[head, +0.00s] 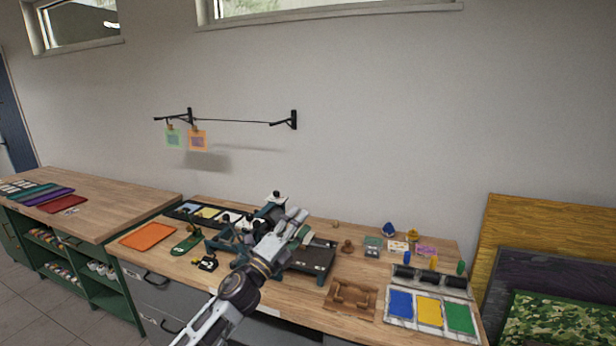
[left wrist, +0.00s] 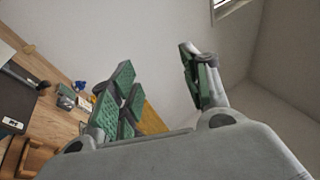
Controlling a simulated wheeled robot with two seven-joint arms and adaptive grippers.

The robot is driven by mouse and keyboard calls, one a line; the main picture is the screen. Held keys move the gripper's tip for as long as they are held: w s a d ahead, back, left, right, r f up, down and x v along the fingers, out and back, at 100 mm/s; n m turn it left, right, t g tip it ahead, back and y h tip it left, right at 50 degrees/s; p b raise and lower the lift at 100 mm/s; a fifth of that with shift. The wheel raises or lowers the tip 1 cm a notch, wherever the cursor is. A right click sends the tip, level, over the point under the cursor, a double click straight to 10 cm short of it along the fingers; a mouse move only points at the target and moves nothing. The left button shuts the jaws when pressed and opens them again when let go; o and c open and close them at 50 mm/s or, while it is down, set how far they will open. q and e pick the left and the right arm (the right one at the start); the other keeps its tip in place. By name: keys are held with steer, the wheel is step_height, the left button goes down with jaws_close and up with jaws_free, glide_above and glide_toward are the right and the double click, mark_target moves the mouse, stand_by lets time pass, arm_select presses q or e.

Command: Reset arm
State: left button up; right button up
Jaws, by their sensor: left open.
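My left arm comes up from the lower edge of the head view, and its gripper (head: 297,220) is over the middle of the wooden workbench (head: 345,264), in front of a dark press-like device (head: 313,258). In the left wrist view the two green-padded fingers (left wrist: 160,75) stand wide apart with nothing between them. The gripper hides part of the device and the bench behind it. My right gripper is in neither view.
An orange sheet (head: 148,236) lies at the bench's left. A wooden tray (head: 351,297) and a colour palette with blue, yellow and green pads (head: 429,311) lie to the right. Small items line the back. A line with two cards (head: 198,140) hangs on the wall above.

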arm_select(q)
steer(key=s+a+f+n+g+y, duration=0.2)
steer(key=s+a+f+n+y, duration=0.3)
steer(key=a+f+n+y, duration=0.35)
steer(key=s+a+f+n+g+y, duration=0.2)
steer(key=s+a+f+n+y, duration=0.35)
steer(key=f+n, duration=0.5)
steer(key=s+a+f+n+g, duration=0.3)
steer(key=s+f+g, duration=0.3)
steer(key=s, duration=0.7)
steer(key=s+a+f+n+g, duration=0.35)
steer(key=s+f, duration=0.45)
steer(key=s, duration=0.4)
steer(key=s+f+g, duration=0.2)
steer(key=s+f, duration=0.1)
steer(key=f, duration=3)
steer(key=s+a+f+g, duration=0.1)
steer(key=s+a+f, duration=0.2)
steer(key=s+f, duration=1.6)
steer(key=shift+s+f+m+h, duration=0.25)
steer(key=shift+s+m+h, duration=0.1)
steer(key=shift+s, duration=1.3)
